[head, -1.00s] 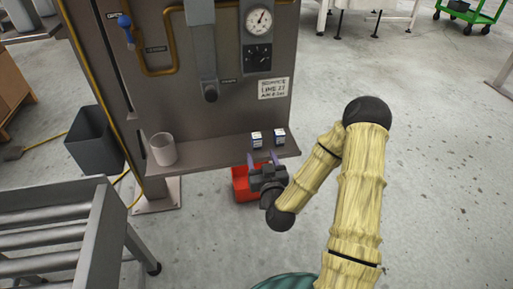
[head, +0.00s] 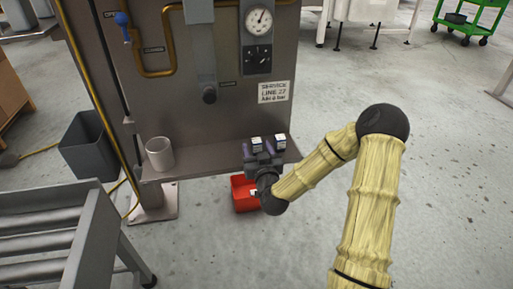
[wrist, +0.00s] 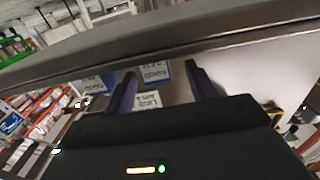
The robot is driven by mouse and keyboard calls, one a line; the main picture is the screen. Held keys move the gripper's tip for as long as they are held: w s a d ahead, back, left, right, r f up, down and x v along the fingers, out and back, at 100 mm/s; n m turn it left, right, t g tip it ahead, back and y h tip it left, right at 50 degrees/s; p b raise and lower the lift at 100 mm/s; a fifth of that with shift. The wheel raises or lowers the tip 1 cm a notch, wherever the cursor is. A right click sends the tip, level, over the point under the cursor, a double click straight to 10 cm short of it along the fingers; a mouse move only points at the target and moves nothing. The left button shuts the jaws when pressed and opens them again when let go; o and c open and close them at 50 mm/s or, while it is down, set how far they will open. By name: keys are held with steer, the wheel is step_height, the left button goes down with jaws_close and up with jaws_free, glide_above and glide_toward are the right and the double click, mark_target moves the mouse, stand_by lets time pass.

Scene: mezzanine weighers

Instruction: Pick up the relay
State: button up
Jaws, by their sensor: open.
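Two small white-and-dark relay blocks stand on the panel's shelf (head: 205,158): a left relay (head: 256,142) and a right relay (head: 280,141). My gripper (head: 260,149) is at the shelf's front edge, open, in front of the left relay. The wrist view looks upside down. There one labelled relay (wrist: 154,72) shows between the two dark purple fingers (wrist: 162,88), apparently with nothing gripped. The other relay (wrist: 94,85) lies outside the fingers on the left. Whether the fingers touch a relay cannot be told. My gripper partly hides the left relay's lower part in the head view.
A pale cup (head: 160,153) stands on the shelf's left part. A red bin (head: 242,194) is on the floor below the shelf. A panel with a gauge (head: 257,21) rises behind. A roller conveyor (head: 45,240) is at left. The floor at right is open.

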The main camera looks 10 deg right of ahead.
mark_target(255, 140)
steer(key=w+b, duration=0.3)
steer(key=w, duration=0.1)
steer(key=shift+d+f, duration=0.3)
steer(key=shift+f, duration=0.1)
steer(key=shift+w+r, duration=0.15)
steer(key=shift+w, duration=0.35)
steer(key=shift+c, duration=0.3)
steer(key=c, duration=1)
